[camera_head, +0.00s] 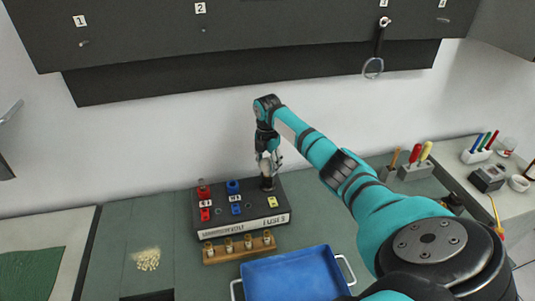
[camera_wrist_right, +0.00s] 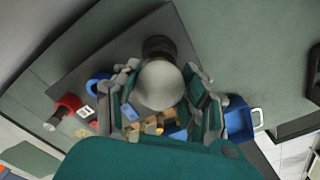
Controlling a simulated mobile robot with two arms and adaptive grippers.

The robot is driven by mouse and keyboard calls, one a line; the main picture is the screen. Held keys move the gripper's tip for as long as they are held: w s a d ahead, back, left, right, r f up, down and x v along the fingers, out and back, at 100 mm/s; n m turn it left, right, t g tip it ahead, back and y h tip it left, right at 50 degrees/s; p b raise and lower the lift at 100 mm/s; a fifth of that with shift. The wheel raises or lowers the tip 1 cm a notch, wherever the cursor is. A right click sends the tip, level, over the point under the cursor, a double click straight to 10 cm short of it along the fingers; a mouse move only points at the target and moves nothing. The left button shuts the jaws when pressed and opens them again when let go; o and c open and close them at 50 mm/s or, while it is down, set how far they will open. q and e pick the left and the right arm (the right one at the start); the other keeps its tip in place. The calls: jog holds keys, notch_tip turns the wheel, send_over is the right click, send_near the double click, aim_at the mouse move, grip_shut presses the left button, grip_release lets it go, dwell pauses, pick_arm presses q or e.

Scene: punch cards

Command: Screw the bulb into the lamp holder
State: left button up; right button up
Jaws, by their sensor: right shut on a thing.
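My right gripper (camera_head: 268,163) points down over the back right of the dark fuse box in the head view. It is shut on the bulb (camera_wrist_right: 160,86), a pale round globe between the fingers in the right wrist view. The dark lamp holder (camera_head: 267,184) stands on the box directly below the gripper; it also shows behind the bulb in the wrist view (camera_wrist_right: 158,46). The bulb lines up closely with the holder, but I cannot tell how deep its base sits. My left gripper is not in view.
The fuse box (camera_head: 242,228) carries red, blue and yellow parts. A wooden rack (camera_head: 240,251) with several small pieces stands in front of it. A blue tray (camera_head: 290,275) is at the front, and a pale pile (camera_head: 147,260) lies left. Tool holders (camera_head: 415,171) stand right.

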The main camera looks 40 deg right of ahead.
jog(key=shift+m, duration=1.2)
jog(key=m, duration=0.9)
jog(key=shift+s, duration=0.1)
jog(key=m, duration=0.3)
jog(key=shift+m, duration=0.4)
jog(key=o, duration=1.1)
jog(key=shift+o, duration=0.2)
